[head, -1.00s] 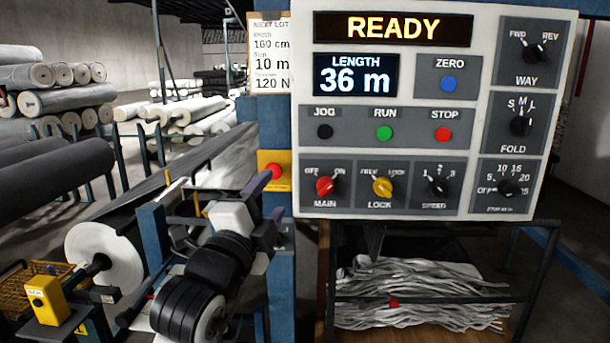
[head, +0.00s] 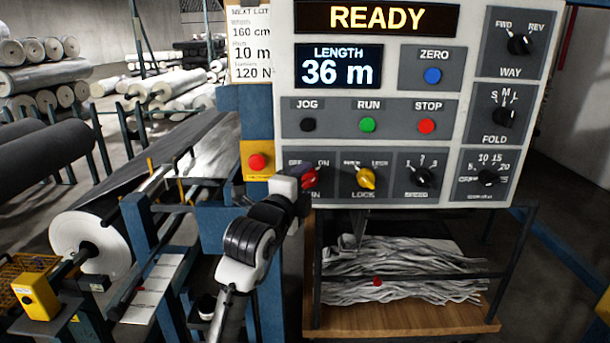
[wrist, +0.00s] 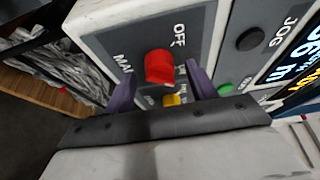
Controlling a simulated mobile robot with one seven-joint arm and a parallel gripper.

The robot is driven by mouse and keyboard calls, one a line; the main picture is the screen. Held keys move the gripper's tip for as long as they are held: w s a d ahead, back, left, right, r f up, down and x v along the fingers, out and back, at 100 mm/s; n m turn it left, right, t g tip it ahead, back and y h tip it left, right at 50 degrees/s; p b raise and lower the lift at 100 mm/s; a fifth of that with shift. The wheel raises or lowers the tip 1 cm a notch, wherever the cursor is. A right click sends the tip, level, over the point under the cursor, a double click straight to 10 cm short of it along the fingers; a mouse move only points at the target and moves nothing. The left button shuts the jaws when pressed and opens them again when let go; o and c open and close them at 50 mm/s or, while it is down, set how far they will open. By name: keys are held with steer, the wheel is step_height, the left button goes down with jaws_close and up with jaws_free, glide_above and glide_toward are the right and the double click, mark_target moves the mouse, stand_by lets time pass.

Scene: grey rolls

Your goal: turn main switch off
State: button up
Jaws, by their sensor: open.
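The main switch is a red knob (head: 311,178) at the lower left of the white control panel (head: 283,120). In the head view my gripper (head: 302,182) is in front of it and covers part of its labels. In the wrist view the red knob (wrist: 159,67) shows between the two purple fingers of my gripper (wrist: 160,76), which are open with a gap on each side. The OFF label is readable above right of the knob there; the ON label shows in the head view at the knob's upper right. The knob's exact pointing is hard to tell.
The yellow lock knob (head: 366,178) and black speed knob (head: 422,177) sit to the right. A red emergency button (head: 257,162) on a yellow plate is close left. The display (head: 380,18) reads READY. A rack with grey strips (head: 400,270) stands below.

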steer(key=shift+w+d, duration=0.25)
steer(key=shift+w, duration=0.3)
steer(key=c, duration=1)
